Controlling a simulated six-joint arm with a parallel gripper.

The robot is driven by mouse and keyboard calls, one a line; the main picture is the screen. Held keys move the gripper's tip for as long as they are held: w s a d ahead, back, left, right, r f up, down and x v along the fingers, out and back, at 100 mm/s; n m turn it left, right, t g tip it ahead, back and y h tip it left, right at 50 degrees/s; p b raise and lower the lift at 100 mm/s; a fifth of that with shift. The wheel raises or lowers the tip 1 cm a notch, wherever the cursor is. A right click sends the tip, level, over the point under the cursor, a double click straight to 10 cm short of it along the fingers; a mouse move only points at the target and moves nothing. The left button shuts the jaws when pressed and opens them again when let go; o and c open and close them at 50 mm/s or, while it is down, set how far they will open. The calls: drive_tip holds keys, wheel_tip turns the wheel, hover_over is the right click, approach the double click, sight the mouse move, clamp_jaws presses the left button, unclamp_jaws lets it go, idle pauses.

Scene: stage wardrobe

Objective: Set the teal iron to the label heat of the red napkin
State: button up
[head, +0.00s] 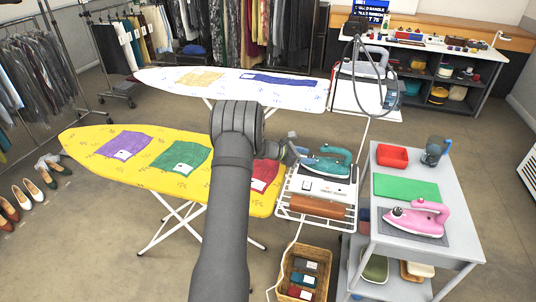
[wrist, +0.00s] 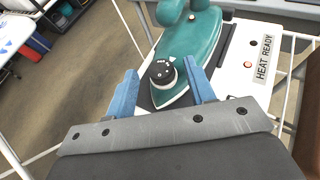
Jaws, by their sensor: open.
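The teal iron (head: 328,164) rests on a stand (head: 318,190) at the right end of the yellow ironing board. In the wrist view the iron (wrist: 195,40) lies with its tip toward me, and its black dial (wrist: 162,73) with white marks shows on top. The dial's setting is too small to read. My gripper (wrist: 160,68) is open, its blue fingers on either side of the dial, apart from it. The red napkin (head: 264,176) lies on the yellow board, partly hidden by my arm; any label on it is unreadable.
A purple napkin (head: 122,145) and a green napkin (head: 183,154) lie on the yellow board (head: 85,139). A pink iron (head: 417,217) stands on the grey cart at right. A white plate reading HEAT READY (wrist: 264,58) is beside the teal iron. A basket (head: 304,272) stands below.

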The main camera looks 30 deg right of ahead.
drive_tip(key=shift+s+n+t, duration=0.25)
drive_tip(key=shift+n+t, duration=0.55)
drive_tip(key=shift+t, duration=0.1)
drive_tip(key=v, duration=1.7)
drive_tip(key=shift+a, duration=0.3)
drive_tip(key=shift+w+f, duration=0.1)
drive_tip(key=shift+w, duration=0.1)
drive_tip(key=shift+m+g, duration=0.8)
drive_tip(key=shift+g, duration=0.1)
drive_tip(key=x, duration=0.5)
drive_tip(key=w+x, duration=0.1)
drive_tip(key=x, duration=0.5)
drive_tip(key=w+x, duration=0.1)
drive_tip(key=x, duration=0.5)
drive_tip(key=shift+d, duration=0.3)
